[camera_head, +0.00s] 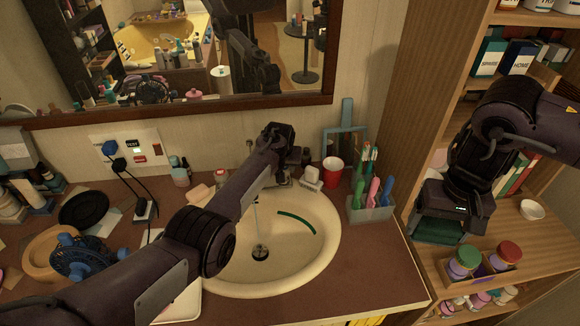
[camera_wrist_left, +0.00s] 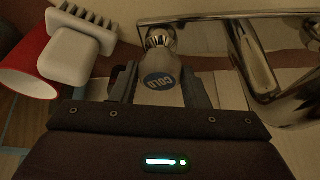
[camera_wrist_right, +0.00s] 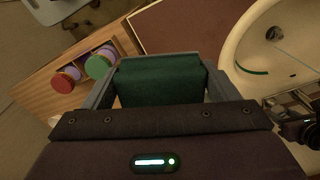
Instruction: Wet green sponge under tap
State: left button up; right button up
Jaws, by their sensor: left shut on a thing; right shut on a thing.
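The green sponge (camera_wrist_right: 160,85) is between the fingers of my right gripper (camera_wrist_right: 160,92). In the head view the sponge (camera_head: 437,230) hangs under the right gripper (camera_head: 445,215), right of the counter and apart from the sink (camera_head: 318,255). My left gripper (camera_head: 283,150) is at the back of the sink. In the left wrist view its fingers (camera_wrist_left: 160,88) are shut on the tap handle marked COLD (camera_wrist_left: 159,80). The chrome spout (camera_wrist_left: 262,65) is beside it. A thin pale line (camera_head: 256,215) stands above the drain; I cannot tell whether it is running water. My left arm hides the spout in the head view.
A red cup (camera_head: 332,170) and a toothbrush holder (camera_head: 370,212) stand right of the sink. A wooden shelf unit (camera_head: 425,120) rises at the right. Below the sponge, a wooden tray holds jars (camera_head: 465,263). A curved green strip (camera_head: 298,220) lies in the basin.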

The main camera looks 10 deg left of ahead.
pick_arm(q)
jog(key=shift+n+y, duration=0.4)
jog(key=shift+n, duration=0.8)
jog(key=o, duration=1)
jog(key=shift+c, duration=0.2)
jog(key=shift+r, duration=0.1)
jog(key=v, duration=1.1)
jog(key=shift+r, duration=0.45)
jog(key=shift+d, duration=0.15)
